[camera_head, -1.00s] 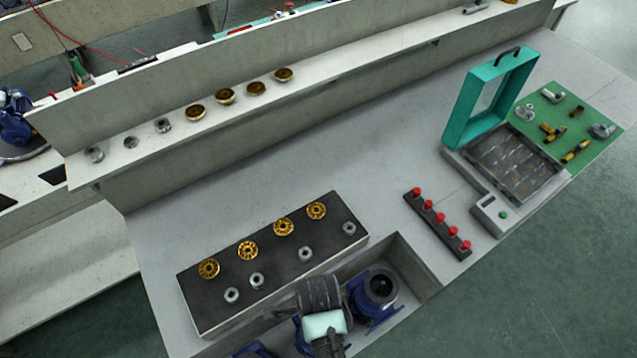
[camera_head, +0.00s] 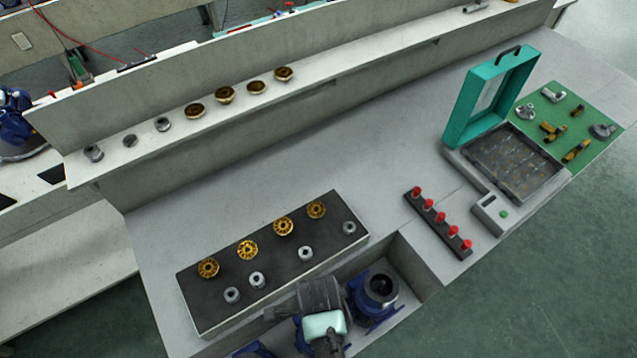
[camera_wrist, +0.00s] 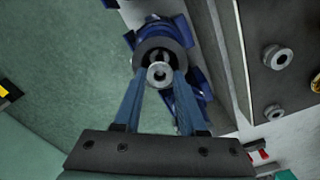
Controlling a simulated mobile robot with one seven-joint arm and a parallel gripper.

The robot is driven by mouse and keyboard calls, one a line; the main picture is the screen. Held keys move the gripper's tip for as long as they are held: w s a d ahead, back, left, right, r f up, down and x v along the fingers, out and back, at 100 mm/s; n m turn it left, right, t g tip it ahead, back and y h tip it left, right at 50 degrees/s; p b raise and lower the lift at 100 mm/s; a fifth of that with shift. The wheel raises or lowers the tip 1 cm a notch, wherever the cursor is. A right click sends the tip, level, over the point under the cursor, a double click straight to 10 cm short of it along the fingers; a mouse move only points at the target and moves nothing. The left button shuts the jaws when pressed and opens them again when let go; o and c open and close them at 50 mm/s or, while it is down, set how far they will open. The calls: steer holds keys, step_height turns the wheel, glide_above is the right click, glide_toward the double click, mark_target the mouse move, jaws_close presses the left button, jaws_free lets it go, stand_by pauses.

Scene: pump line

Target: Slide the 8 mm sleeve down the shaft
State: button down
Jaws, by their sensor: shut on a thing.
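A small silver sleeve (camera_wrist: 160,73) is between my gripper's fingertips (camera_wrist: 160,80) in the wrist view. My gripper is shut on it. Directly behind it is the dark round opening of a blue pump body (camera_wrist: 164,48). The sleeve's bore faces the wrist camera. I cannot tell whether the shaft is inside it or how far down it sits. In the head view my arm and wrist hide the sleeve and most of this pump. Another blue pump body (camera_head: 380,287) stands just to the right, its dark opening facing up.
A dark tray (camera_head: 200,310) holds gold impellers (camera_head: 247,250) and silver sleeves (camera_head: 306,253). A rack of red-topped pins (camera_head: 440,217), a teal-lidded machine (camera_head: 490,95) and a green mat (camera_head: 590,108) lie to the right. More parts stand on the shelf behind. The bench's middle is clear.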

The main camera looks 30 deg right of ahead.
steer(key=shift+f, duration=0.45)
stand_by(0.4)
steer(key=shift+c, duration=2)
jaws_free()
step_height(320, 180, up, 13)
steer(key=b, duration=0.1)
steer(key=shift+b, duration=0.35)
